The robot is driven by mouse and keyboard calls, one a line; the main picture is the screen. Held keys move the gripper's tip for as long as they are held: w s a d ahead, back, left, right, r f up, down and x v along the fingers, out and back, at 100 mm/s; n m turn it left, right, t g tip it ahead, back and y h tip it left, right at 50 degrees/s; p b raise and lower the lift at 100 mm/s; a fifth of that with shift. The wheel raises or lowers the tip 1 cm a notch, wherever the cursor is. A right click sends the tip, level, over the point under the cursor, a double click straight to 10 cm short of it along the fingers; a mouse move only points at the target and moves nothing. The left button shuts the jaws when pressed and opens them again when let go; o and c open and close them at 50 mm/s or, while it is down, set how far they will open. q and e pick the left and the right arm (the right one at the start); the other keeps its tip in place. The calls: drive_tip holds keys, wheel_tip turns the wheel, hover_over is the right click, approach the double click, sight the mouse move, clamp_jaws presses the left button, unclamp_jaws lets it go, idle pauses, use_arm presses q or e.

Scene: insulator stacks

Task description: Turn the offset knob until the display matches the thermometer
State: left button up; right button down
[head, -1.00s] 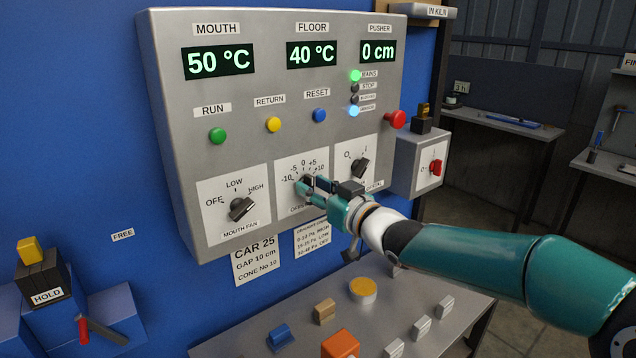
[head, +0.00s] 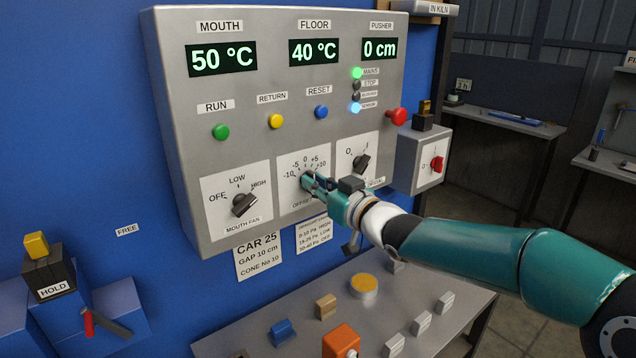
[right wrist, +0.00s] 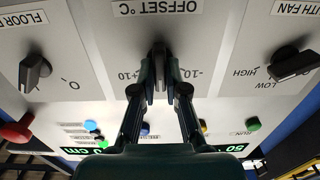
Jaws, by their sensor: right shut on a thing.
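The offset knob (right wrist: 160,58) is a dark knob on a white plate, with a scale from -10 to +10. My right gripper (right wrist: 160,80) is shut on it, one finger on each side. In the head view my right gripper (head: 312,183) covers most of the knob, so its pointer is hard to read. The mouth display (head: 222,59) reads 50 °C, the floor display (head: 314,52) 40 °C and the pusher display (head: 380,49) 0 cm. I cannot make out a thermometer. My left gripper is not in view.
The mouth fan knob (head: 244,204) is left of the offset knob; another dark knob (head: 361,163) is close on the right. Green, yellow and blue buttons sit above. A red mushroom button (head: 396,116) juts out at the right. A grey table (head: 395,312) with small blocks stands below.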

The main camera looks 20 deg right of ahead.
drive_tip(key=shift+a+r+n+b, duration=0.1)
drive_tip(key=shift+r+n+b, duration=0.05)
drive_tip(key=shift+n+b, duration=2.25)
drive_tip(key=shift+n+p, duration=0.35)
drive_tip(key=shift+n, duration=0.15)
drive_tip(key=c, duration=1.4)
unclamp_jaws()
drive_tip(key=shift+o, duration=1)
drive_tip(key=shift+w, duration=0.15)
drive_tip(key=shift+w+a+f, duration=0.1)
drive_tip(key=shift+f, duration=0.1)
